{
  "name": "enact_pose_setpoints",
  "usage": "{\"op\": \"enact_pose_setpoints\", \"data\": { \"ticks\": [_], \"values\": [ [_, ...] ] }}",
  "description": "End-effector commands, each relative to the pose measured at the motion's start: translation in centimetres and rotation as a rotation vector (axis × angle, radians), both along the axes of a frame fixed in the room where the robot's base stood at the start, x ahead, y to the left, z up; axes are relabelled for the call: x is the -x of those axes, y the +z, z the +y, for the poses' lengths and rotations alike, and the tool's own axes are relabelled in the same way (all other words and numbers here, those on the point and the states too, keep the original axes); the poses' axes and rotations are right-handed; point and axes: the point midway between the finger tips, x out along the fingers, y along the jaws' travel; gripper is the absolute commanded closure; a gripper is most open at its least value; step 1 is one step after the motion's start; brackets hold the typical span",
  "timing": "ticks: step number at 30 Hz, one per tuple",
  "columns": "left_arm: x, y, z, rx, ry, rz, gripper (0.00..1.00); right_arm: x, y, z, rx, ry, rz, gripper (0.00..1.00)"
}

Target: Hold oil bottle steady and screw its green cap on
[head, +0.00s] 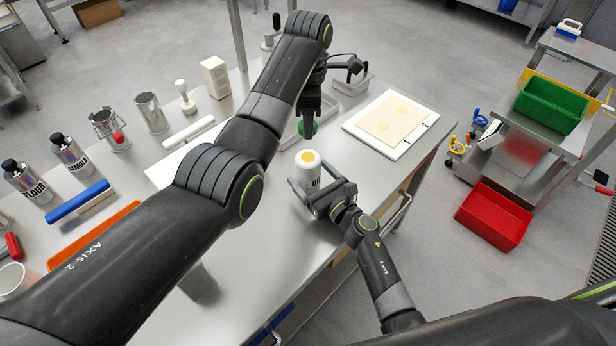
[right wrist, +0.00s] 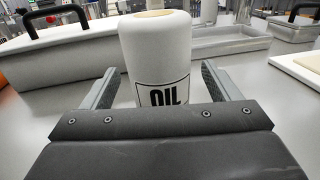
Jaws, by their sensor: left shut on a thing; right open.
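The white oil bottle (head: 307,170) stands upright on the steel table, with a yellow top and the label OIL. My left gripper (head: 308,124) points down, shut on the green cap (head: 302,129), which is partly hidden by the fingers. The cap is apart from the bottle, beyond it in the head view.
A white board with a pasta sheet (head: 422,128) lies right of the bottle. A lidded tray with a black handle (right wrist: 60,45) is behind it. Flour (head: 35,183) and semola (head: 68,155) shakers stand far left. Red (head: 492,217) and green (head: 550,106) bins are off the table.

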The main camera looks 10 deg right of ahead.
Motion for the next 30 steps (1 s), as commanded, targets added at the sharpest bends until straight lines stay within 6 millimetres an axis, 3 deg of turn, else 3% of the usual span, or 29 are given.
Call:
{"op": "enact_pose_setpoints", "data": {
  "ticks": [6,17,30],
  "values": [
    [0.0,0.0,0.0,0.000,0.000,0.000,0.83,-1.8,0.0,0.8,-0.001,-0.001,0.000,0.17],
    [0.0,0.0,0.0,0.000,0.000,0.000,0.83,-2.1,0.0,0.9,-0.001,-0.001,0.001,0.17],
    [0.0,0.0,0.0,0.000,0.000,0.000,0.83,-2.1,0.0,0.8,-0.001,-0.001,0.001,0.74]
  ]
}}
